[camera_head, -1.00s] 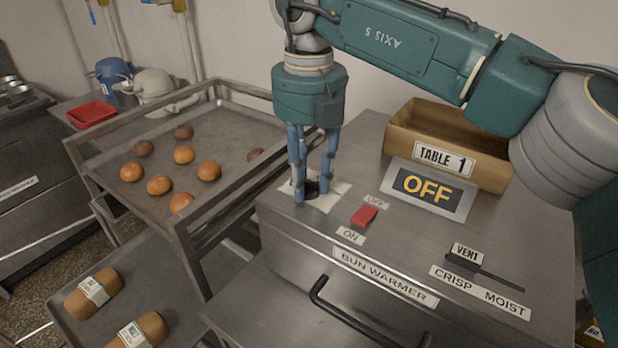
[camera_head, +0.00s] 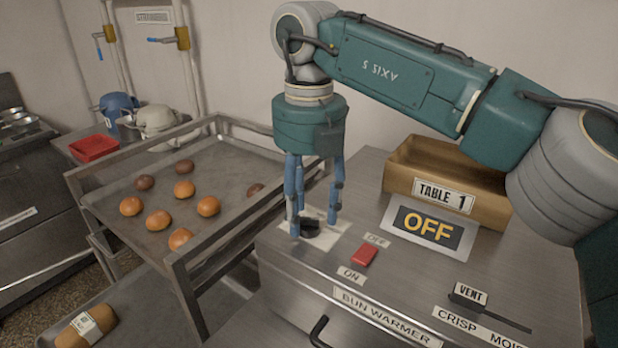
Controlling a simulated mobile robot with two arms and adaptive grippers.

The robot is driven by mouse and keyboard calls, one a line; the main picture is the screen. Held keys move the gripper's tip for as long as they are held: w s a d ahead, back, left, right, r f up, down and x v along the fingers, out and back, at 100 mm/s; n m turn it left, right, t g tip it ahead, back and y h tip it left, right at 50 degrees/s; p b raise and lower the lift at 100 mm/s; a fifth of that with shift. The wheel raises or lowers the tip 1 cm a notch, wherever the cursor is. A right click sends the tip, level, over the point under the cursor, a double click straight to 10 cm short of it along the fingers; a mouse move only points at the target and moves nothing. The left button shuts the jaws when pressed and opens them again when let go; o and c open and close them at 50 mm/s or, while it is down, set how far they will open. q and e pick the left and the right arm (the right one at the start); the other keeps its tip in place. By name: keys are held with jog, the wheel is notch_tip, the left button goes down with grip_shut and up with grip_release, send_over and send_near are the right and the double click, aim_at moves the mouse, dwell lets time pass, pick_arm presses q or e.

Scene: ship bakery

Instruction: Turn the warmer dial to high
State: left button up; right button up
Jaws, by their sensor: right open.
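The bun warmer (camera_head: 345,262) is a steel cabinet at the centre right. Its black dial (camera_head: 309,228) sits on a white label plate at the top's left side. My right gripper (camera_head: 314,230) points straight down over the dial. Its blue fingers are open, on either side of the dial; I cannot tell whether they touch it. The fingers and hand hide part of the dial and its markings. A display (camera_head: 428,228) on the warmer reads OFF. A red switch (camera_head: 364,255) lies between OFF and ON labels. My left gripper is not in view.
A wooden TABLE 1 box (camera_head: 400,187) stands behind the display. A vent slider (camera_head: 490,313) is at the front right. A rack tray with several buns (camera_head: 184,189) stands at left, its rail close to the gripper. A wrapped loaf (camera_head: 87,326) lies lower left.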

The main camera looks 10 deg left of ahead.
notch_tip(320, 180, up, 11)
jog(key=shift+f, duration=0.2)
dwell(0.5)
